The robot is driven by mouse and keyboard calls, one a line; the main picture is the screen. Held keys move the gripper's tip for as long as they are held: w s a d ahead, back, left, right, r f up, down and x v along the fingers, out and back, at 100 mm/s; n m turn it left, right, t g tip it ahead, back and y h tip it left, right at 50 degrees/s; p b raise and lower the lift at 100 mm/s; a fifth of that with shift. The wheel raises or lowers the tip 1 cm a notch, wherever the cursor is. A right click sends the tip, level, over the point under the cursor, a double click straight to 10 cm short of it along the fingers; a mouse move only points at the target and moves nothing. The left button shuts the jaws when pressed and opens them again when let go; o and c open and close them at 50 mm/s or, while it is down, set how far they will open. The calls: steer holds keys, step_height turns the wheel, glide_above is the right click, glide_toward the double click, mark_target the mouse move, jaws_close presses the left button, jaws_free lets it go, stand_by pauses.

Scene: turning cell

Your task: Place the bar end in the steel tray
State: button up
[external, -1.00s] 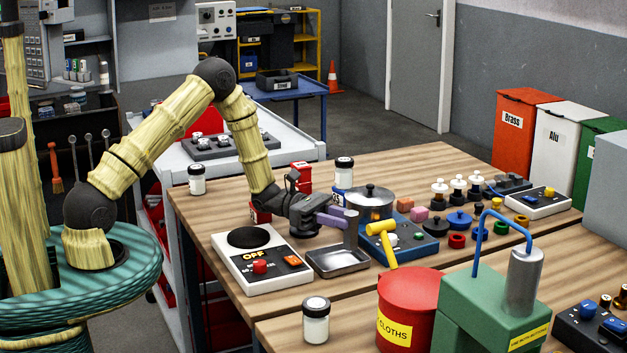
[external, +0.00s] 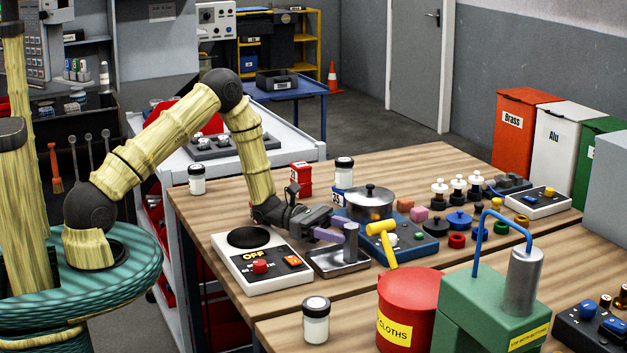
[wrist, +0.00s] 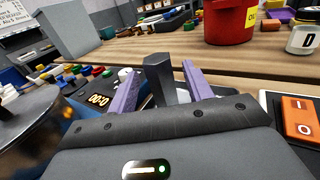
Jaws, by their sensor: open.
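The bar end (external: 351,242) is a short dark grey bar standing upright, its foot on the right part of the steel tray (external: 324,265). The tray is a shallow rectangular dish on the bench. My gripper (external: 338,234), with purple fingers, is low over the tray at the bar end. In the wrist view the bar end (wrist: 158,78) stands between the two open fingers of my gripper (wrist: 160,92), with a visible gap on its right. Contact on its left side is hard to tell. My gripper's body hides the bar's foot there.
A hotplate marked OFF (external: 262,259) lies left of the tray. A lidded steel pot (external: 370,202) stands on a blue unit behind it. A yellow hammer-like tool (external: 385,245) is close on the right. A red cloths bin (external: 408,310) stands in front.

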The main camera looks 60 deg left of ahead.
steer(key=shift+r, duration=0.15)
steer(key=v, duration=0.2)
steer(key=shift+s+a, duration=0.15)
steer(key=shift+a, duration=0.2)
step_height(320, 180, up, 7)
steer(key=shift+b, duration=0.45)
steer(key=shift+s, duration=0.1)
